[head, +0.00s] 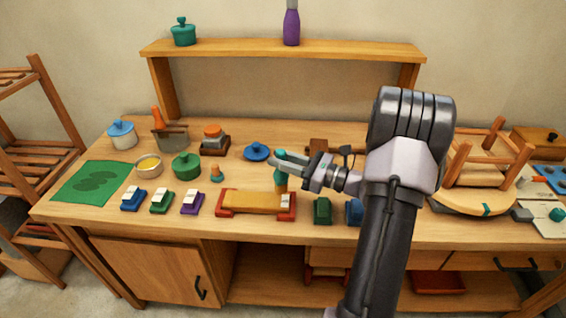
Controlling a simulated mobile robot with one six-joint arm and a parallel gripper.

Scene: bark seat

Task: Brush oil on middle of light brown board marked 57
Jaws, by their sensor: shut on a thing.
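A light brown board (252,202) lies flat across a red holder (224,210) near the front of the bench. A small pale patch (286,200) sits at its right end; I cannot read a number on it. My gripper (280,163) is shut on an upright brush-like thing with a teal body (281,184). The held thing is over the right part of the board, right of its middle. Its lower end is too small to tell whether it touches the board. A metal bowl with yellow liquid, probably oil (149,166), stands at the left.
Blue, green and purple brushes (162,200) lie left of the board. Green and blue blocks (322,210) lie right of it. An upturned stool (486,180) fills the right. Bare bench shows in front of the board.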

